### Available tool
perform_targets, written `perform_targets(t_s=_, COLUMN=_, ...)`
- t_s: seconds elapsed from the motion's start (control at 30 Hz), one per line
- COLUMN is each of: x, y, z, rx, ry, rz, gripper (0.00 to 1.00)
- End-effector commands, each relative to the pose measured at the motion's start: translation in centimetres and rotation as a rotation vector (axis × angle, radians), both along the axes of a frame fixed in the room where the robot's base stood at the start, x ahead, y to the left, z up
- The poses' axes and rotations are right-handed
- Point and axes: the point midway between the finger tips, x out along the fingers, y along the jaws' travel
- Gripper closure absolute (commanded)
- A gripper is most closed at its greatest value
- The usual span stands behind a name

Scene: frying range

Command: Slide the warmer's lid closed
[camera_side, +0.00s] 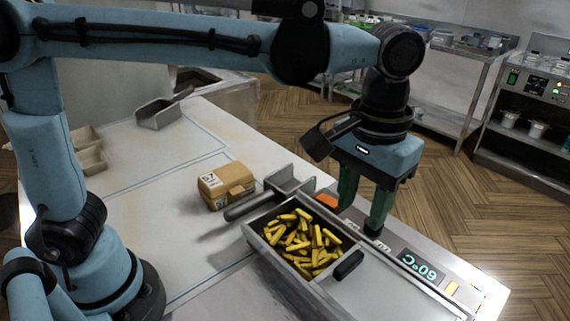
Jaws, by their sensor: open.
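The warmer (262,243) is a metal tray set along the counter's front right, with yellow fries (300,242) showing in its open left part. The lid (390,290) is a flat grey plate that covers the right part. Its black handle (348,265) stands at the lid's left edge, beside the fries. My gripper (361,208) points down, open, with its green fingers just behind the warmer's far edge, above and to the right of the handle. One fingertip is close to the warmer's rear rim; I cannot tell if it touches. Nothing shows between the fingers.
A metal scoop (290,182) with a dark grip lies behind the warmer, next to a brown carton (226,185). An orange piece (327,200) is near the fingers. A display (419,265) sits at the right. The counter's left is mostly clear.

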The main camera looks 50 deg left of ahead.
Motion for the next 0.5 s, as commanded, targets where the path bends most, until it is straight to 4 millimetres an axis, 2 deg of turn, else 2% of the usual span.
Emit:
perform_targets(t_s=0.17, x=0.0, y=0.0, z=-1.6, rx=0.000, ry=0.000, rz=0.000, gripper=0.55)
perform_targets(t_s=0.5, x=0.0, y=0.0, z=-6.9, rx=-0.001, ry=-0.001, rz=0.000, gripper=0.55)
